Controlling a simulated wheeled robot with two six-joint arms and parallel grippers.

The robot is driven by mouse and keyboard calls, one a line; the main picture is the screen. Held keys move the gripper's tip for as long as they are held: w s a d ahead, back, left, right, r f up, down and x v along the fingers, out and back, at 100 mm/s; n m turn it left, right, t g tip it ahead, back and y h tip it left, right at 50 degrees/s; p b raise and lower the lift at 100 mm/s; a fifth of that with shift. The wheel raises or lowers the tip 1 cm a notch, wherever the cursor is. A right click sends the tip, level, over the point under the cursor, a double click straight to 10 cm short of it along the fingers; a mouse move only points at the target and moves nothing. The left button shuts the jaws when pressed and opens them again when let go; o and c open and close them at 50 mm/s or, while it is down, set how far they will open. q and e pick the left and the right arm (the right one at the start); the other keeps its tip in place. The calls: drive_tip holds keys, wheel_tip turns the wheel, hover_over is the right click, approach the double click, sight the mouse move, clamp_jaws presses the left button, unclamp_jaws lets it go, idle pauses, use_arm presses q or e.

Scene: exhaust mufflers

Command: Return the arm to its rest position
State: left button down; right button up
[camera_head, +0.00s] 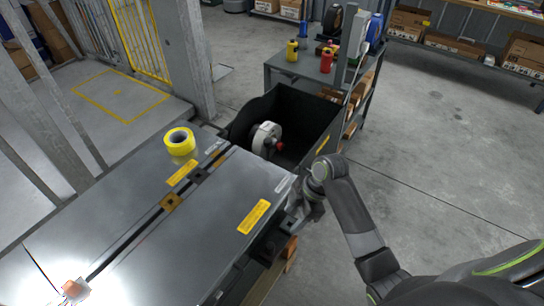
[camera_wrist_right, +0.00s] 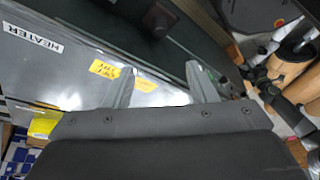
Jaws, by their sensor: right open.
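My right arm comes in from the lower right of the head view and bends at the metal table's right edge. My right gripper (camera_head: 292,226) is low beside that edge, partly hidden by its own wrist. In the right wrist view the two fingers of the right gripper (camera_wrist_right: 158,84) stand apart with nothing between them. Behind them are a grey metal surface with yellow labels and a "HEATER" label (camera_wrist_right: 33,38). My left gripper is not in view.
The metal table (camera_head: 130,225) fills the lower left, with a yellow tape roll (camera_head: 179,140) on it. A black bin (camera_head: 318,125) behind holds a pale rounded part (camera_head: 264,137) with a red end. A shelf cart (camera_head: 305,68) stands beyond. Floor at right (camera_head: 450,150) is clear.

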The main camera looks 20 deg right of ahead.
drive_tip(key=s+d+f+m+h, duration=0.1)
drive_tip(key=s+d+f+m, duration=0.15)
drive_tip(key=f, duration=0.55)
drive_tip(key=s+d+f+m+h, duration=0.15)
drive_tip(key=s+f+m, duration=0.25)
drive_tip(key=f, duration=0.4)
drive_tip(key=s+d+f+m, duration=0.3)
drive_tip(key=f+m, duration=0.1)
drive_tip(key=f, duration=0.3)
drive_tip(key=s+d+f+m+h, duration=0.1)
drive_tip(key=s+f+m, duration=0.1)
drive_tip(key=s+f, duration=0.3)
drive_tip(key=s+d+f+m+h, duration=0.1)
drive_tip(key=s+f, duration=0.4)
drive_tip(key=s, duration=0.9)
drive_tip(key=s+d+f+m+h, duration=0.1)
drive_tip(key=s+f+m, duration=0.2)
drive_tip(key=s, duration=0.6)
wheel_tip(320, 180, down, 2)
drive_tip(key=shift+s+d+f+m+t, duration=0.1)
drive_tip(key=shift+s+d+m+t, duration=0.1)
drive_tip(key=shift+m+t, duration=0.15)
